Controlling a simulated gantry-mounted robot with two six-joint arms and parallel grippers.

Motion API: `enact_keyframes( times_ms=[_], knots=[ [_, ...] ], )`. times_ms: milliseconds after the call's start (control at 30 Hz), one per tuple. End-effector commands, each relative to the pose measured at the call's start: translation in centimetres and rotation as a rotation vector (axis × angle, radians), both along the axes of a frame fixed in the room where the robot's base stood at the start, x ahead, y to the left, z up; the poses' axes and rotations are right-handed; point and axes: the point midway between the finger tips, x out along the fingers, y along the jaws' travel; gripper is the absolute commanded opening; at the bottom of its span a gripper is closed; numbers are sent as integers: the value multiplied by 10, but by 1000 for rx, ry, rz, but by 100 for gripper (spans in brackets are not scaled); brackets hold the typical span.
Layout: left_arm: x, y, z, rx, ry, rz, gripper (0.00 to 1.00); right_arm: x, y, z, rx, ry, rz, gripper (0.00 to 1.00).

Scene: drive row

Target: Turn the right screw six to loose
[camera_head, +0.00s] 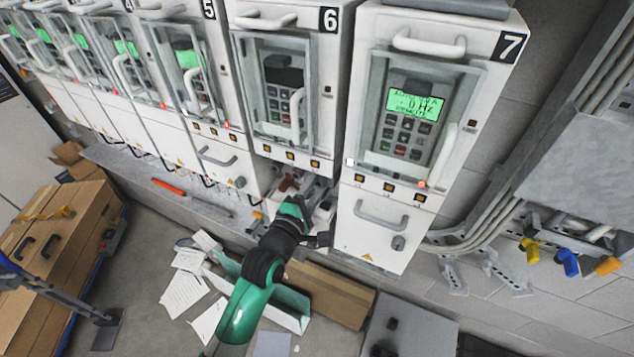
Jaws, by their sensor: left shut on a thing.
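Drive 6 (290,75) is a white cabinet with a dark display, in the row at top centre. Below its front panel is an open bay (290,183) with reddish-brown and grey parts inside. My left arm, green and black, reaches up from the bottom, and its gripper (308,208) is at the lower right of this bay. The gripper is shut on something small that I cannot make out. The right screw of drive six cannot be told apart here, as the gripper and arm cover that part of the bay. My right gripper is not in view.
Drive 7 (382,215) stands close on the right with its lower cover on. Drive 5 (228,160) stands on the left. An orange-red tool (168,187) lies on the ledge at left.

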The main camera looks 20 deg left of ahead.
Motion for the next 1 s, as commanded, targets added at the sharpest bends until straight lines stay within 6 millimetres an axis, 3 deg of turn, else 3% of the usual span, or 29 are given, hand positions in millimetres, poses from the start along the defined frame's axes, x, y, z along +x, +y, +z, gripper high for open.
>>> enact_keyframes(
  times_ms=[467,500,600,1000],
  knots=[
    [0,0,1,-15,0,-1,0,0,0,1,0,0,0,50],
    [0,0,1,-15,0,-1,49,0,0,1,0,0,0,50],
    [0,0,0,-15,0,-1,67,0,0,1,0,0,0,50],
    [-5,0,0,-14,1,0,67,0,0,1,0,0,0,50]
  ],
)
